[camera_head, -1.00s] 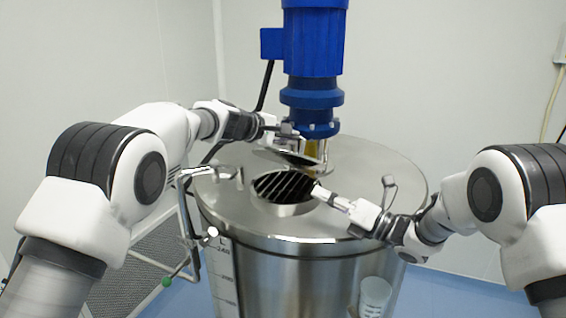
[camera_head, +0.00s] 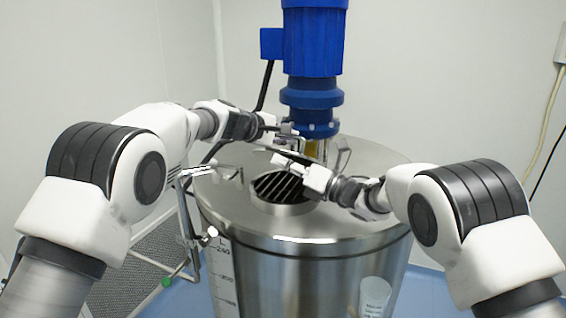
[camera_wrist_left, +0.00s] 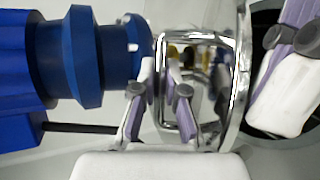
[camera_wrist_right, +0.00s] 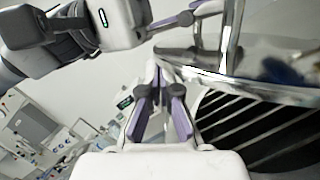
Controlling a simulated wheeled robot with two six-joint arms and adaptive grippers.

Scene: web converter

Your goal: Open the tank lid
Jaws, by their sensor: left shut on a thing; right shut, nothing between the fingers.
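The shiny round tank lid (camera_wrist_left: 236,60) is raised and tilted above the round opening (camera_head: 280,187) in the tank top, where dark bars show. My left gripper (camera_head: 286,132) is shut on the lid's rectangular metal handle (camera_wrist_left: 160,110). My right gripper (camera_head: 278,160) is shut and empty, with its fingertips close to the lid's edge on the opening side. The right wrist view shows these fingertips (camera_wrist_right: 158,72) just below the lid rim (camera_wrist_right: 245,90); I cannot tell whether they touch.
The blue motor (camera_head: 312,50) stands upright behind the lid, close to my left gripper. The steel tank (camera_head: 300,270) fills the centre, with bent pipework (camera_head: 188,205) at its left side.

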